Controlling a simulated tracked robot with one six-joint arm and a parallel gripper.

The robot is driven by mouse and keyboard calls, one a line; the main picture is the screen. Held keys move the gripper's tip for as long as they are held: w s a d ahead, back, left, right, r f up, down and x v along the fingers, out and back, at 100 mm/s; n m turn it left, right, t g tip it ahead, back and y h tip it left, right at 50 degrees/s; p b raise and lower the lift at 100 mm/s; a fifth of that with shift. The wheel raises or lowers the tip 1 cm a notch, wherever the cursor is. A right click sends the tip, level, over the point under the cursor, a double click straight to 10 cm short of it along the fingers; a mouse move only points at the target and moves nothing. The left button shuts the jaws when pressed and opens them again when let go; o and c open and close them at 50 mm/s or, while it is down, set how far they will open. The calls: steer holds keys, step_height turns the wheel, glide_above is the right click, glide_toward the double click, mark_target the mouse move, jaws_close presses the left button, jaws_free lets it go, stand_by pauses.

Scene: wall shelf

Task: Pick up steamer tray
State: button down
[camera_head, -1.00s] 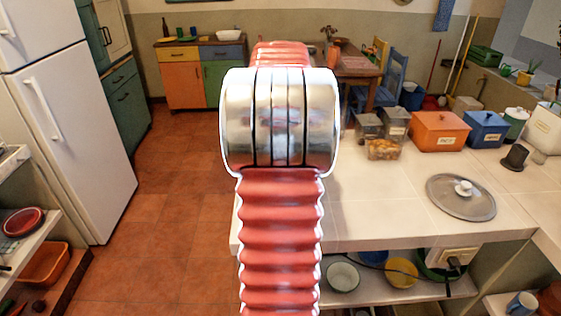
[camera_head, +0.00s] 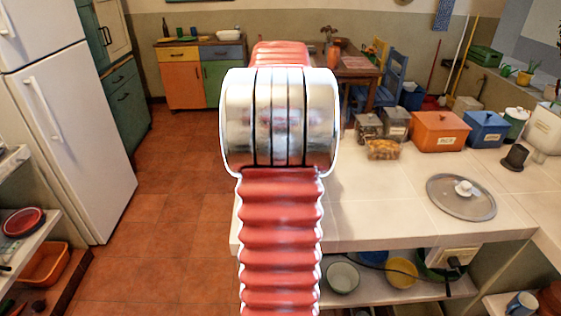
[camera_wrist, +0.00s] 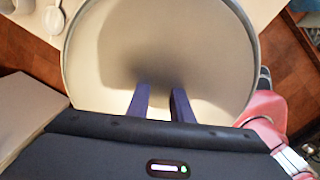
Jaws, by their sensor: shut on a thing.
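The steamer tray (camera_wrist: 200,40) is a large round beige dish with a thin grey rim, filling most of the upper wrist view. My gripper (camera_wrist: 161,90) shows there with two dark blue fingers reaching over the tray's near side. The fingers are close together with a narrow gap, shut on the tray. The exact contact is hard to make out, and a soft shadow falls across the tray's surface. In the head view my own arm blocks the middle, and neither the gripper nor the tray is visible.
A grey round lid (camera_head: 450,205) lies on the white tiled counter (camera_head: 375,215) at right. An orange box (camera_head: 438,132), blue box (camera_head: 486,130) and clear containers (camera_head: 383,148) stand behind it. A white fridge (camera_head: 65,140) is at left; the red-tiled floor between is clear.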

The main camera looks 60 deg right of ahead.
step_height(320, 180, up, 10)
stand_by(0.8)
steer(key=shift+r, duration=0.15)
stand_by(0.4)
